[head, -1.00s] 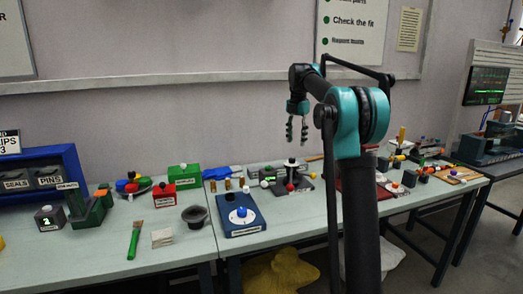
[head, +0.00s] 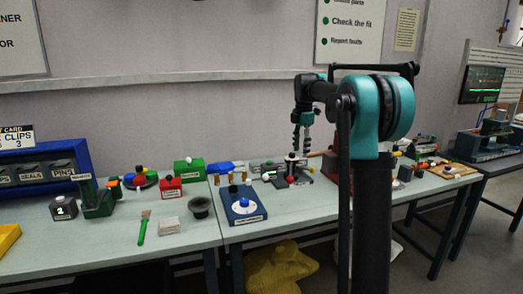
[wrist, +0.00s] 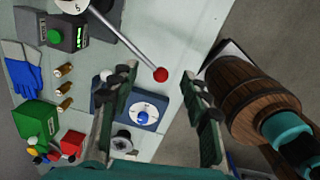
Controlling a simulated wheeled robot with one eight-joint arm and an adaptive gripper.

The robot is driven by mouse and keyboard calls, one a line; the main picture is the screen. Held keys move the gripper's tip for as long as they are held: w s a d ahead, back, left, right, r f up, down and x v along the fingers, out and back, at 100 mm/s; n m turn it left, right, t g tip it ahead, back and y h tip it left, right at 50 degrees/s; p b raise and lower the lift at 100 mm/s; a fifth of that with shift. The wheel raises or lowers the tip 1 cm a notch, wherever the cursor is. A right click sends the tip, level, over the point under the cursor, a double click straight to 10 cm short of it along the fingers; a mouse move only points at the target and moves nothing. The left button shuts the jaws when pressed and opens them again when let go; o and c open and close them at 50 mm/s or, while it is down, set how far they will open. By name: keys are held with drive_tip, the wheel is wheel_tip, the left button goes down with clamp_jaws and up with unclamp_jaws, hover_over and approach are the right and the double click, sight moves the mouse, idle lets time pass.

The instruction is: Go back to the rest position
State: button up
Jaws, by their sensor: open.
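My gripper (head: 302,146) hangs from my teal and black arm above the back of the workbench, fingers pointing down. In the wrist view my gripper (wrist: 158,100) is open, its two dark green fingers wide apart with nothing between them. Below it is a lever with a red ball knob (wrist: 160,74). A blue plate with a white dial and blue knob (head: 243,204) lies on the bench left of my arm; this blue plate (wrist: 152,122) also shows between and behind the fingers in the wrist view.
A red box (head: 171,187), a green box (head: 188,170), a black bowl (head: 200,207) and a green-handled brush (head: 143,229) stand or lie on the left bench. A blue bin rack (head: 78,153) is further left. A yellow sack (head: 280,271) is under the bench. A barrel (wrist: 245,100) shows in the wrist view.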

drive_tip(key=s+d+f+m+t, duration=0.1)
drive_tip(key=s+f+m, duration=0.6)
drive_tip(key=s, duration=0.5)
drive_tip(key=s+d+f+m+t, duration=0.1)
drive_tip(key=s+f+m, duration=0.7)
drive_tip(key=s+f, duration=0.3)
drive_tip(key=s+d+f+m+t, duration=0.1)
drive_tip(key=s+f+m, duration=0.7)
drive_tip(key=s, duration=0.7)
drive_tip(key=shift+d+f+t, duration=0.15)
drive_tip(key=shift+f+t, duration=0.15)
drive_tip(key=shift+f, duration=0.45)
